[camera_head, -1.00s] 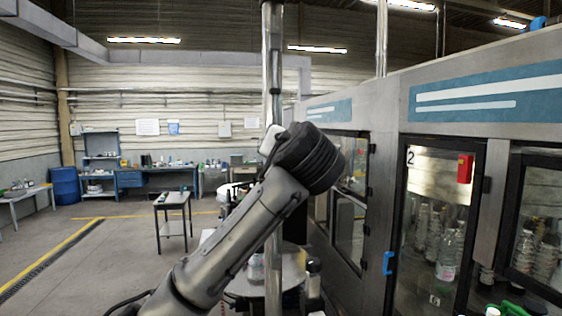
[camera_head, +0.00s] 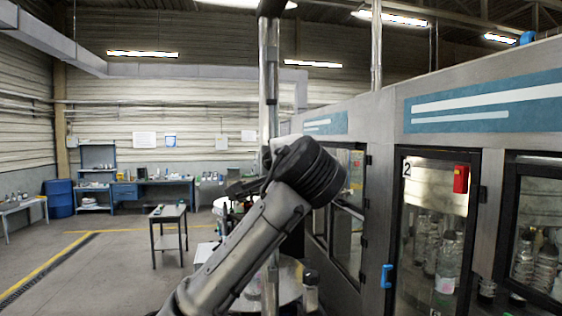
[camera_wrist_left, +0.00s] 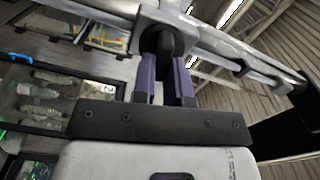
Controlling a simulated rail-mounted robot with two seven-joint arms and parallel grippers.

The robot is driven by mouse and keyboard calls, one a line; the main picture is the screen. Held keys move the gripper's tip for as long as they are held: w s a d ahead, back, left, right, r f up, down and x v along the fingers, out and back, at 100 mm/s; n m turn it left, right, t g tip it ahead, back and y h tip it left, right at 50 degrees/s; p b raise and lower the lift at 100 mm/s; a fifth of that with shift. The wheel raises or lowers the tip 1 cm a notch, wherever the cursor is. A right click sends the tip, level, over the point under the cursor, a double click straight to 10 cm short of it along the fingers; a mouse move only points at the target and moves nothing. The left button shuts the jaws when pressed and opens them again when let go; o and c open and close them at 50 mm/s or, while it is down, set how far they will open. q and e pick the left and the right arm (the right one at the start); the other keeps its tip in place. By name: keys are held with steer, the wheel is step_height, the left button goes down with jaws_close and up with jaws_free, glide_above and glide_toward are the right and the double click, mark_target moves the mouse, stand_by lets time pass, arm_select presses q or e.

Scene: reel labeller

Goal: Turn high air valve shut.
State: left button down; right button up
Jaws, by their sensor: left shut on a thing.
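In the left wrist view my left gripper (camera_wrist_left: 165,85) has its purple fingers closed around a short dark round part (camera_wrist_left: 160,45), which looks like the valve's handle or stem. It sits against a pale metal pipe (camera_wrist_left: 215,45) that crosses the view diagonally; the pipe and the fingers partly hide it. In the head view my left arm reaches up to a vertical metal pipe (camera_head: 269,95). There, the wrist hides most of the gripper and the valve. I cannot tell the handle's angle. My right gripper is not in view.
A machine with glass doors (camera_head: 431,230) and bottles inside stands close on the right. A round metal table (camera_head: 289,288) lies below the arm. A small dark table (camera_head: 168,212), a blue drum (camera_head: 59,198) and a workbench (camera_head: 150,182) stand farther back. Floor at left is open.

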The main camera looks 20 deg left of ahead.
arm_select(q)
steer(key=shift+d+m, duration=0.1)
steer(key=shift+m, duration=1.1)
steer(key=shift+f, duration=0.1)
steer(key=c, duration=1.1)
jaws_free()
steer(key=shift+c, duration=0.2)
steer(key=shift+s, duration=0.1)
steer(key=b+v, duration=0.6)
steer(key=v, duration=0.7)
steer(key=shift+s, duration=0.3)
